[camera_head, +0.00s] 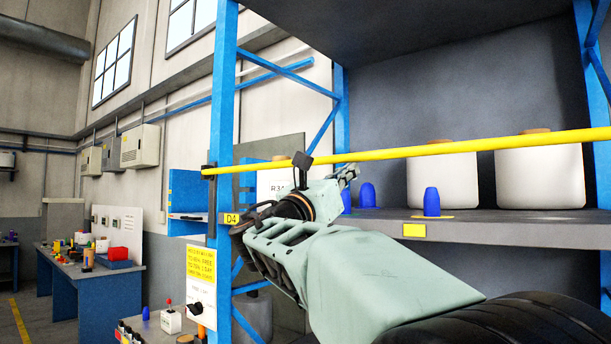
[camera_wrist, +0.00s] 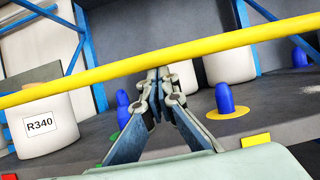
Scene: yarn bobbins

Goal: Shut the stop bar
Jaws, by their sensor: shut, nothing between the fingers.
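The yellow stop bar (camera_head: 430,149) runs across the front of the blue rack, above the shelf edge. Its left end lies at a dark bracket (camera_head: 211,178) on the blue upright; whether it is seated there I cannot tell. Its right end runs out of view. My gripper (camera_head: 349,172) is just below the bar, partly hidden behind my own wrist. In the wrist view, my gripper (camera_wrist: 160,72) is shut and empty, its fingertips close under the lower edge of the bar (camera_wrist: 225,40). Whether they touch it is unclear.
Behind the bar, the shelf (camera_head: 520,228) holds large white bobbins (camera_head: 540,178) and blue cones (camera_head: 432,202). A white bobbin labelled R340 (camera_wrist: 40,125) stands at left in the wrist view. A blue workbench (camera_head: 95,285) stands far left.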

